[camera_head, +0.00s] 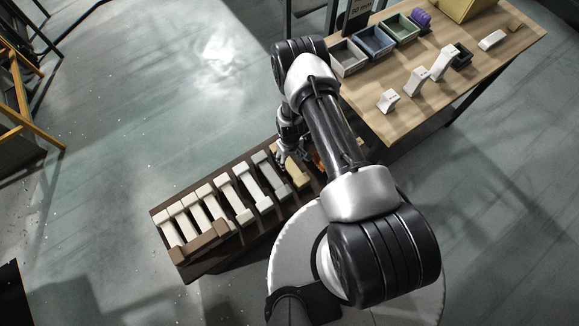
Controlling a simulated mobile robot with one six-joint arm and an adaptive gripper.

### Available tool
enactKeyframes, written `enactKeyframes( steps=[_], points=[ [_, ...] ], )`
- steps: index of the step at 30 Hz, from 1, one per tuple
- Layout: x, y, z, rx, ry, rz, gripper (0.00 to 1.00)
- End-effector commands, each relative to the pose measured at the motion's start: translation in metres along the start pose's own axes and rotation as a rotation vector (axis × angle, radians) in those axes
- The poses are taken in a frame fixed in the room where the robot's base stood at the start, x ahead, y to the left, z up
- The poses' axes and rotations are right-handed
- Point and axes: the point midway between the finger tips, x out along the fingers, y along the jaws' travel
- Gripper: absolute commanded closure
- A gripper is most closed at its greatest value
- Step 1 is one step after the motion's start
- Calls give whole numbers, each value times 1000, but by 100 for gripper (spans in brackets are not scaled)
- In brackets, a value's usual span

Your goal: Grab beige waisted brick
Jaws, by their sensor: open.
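A dark slotted rack (183,272) on the floor side holds a row of waisted bricks. A beige-tan brick (298,179) lies near its right end, partly hidden by my gripper and arm. I cannot make out its whole shape. My gripper (291,161) is open, pointing down over or beside the far part of this brick. I cannot tell whether the fingers touch it. Paler cream bricks (211,201) fill the left part of the row, and grey bricks (270,174) lie just left of the tan one.
Something orange (317,159) shows beside my arm. The wooden table (390,124) at upper right bears white pieces (441,62) and small bins (374,41). Yellow frames (30,122) stand far left. The floor left of the rack is clear.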

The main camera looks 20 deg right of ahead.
Motion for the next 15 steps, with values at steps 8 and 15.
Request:
enactKeyframes(
  steps=[8,15],
  points=[
    [26,0,-1,0,0,0,43],
    [62,2,-5,0,0,0,43]
  ],
)
